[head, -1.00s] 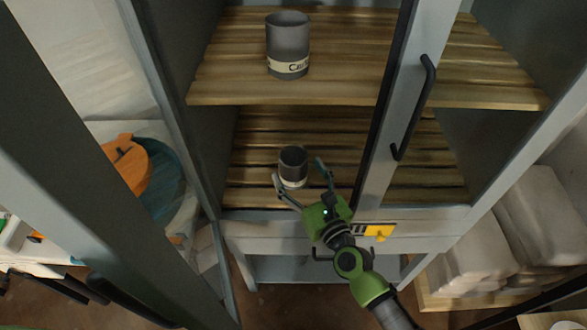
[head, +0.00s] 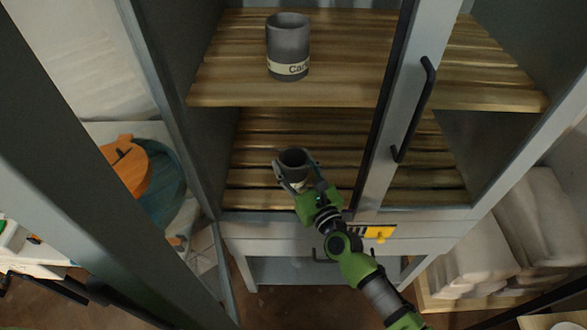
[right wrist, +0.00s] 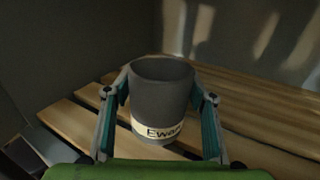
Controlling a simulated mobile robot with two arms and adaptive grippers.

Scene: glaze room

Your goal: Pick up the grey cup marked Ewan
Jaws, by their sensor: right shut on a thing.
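The grey cup marked Ewan (head: 293,160) stands upright on the lower slatted shelf of the cabinet in the head view. In the right wrist view the cup (right wrist: 161,95) fills the middle, its pale band reading "Ewan". My right gripper (head: 298,172) is shut on the cup, one finger on each side; the fingers also show in the right wrist view (right wrist: 161,112). The cup looks upright, and I cannot tell a gap beneath it. My left gripper is not in view.
Another grey cup (head: 288,48), its band reading "Car..." in part, stands on the upper shelf (head: 225,88). A cabinet door frame with a black handle (head: 414,108) is right of the cup. A yellow tag (head: 379,234) sits below. Pale wrapped blocks (head: 470,240) lie at right.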

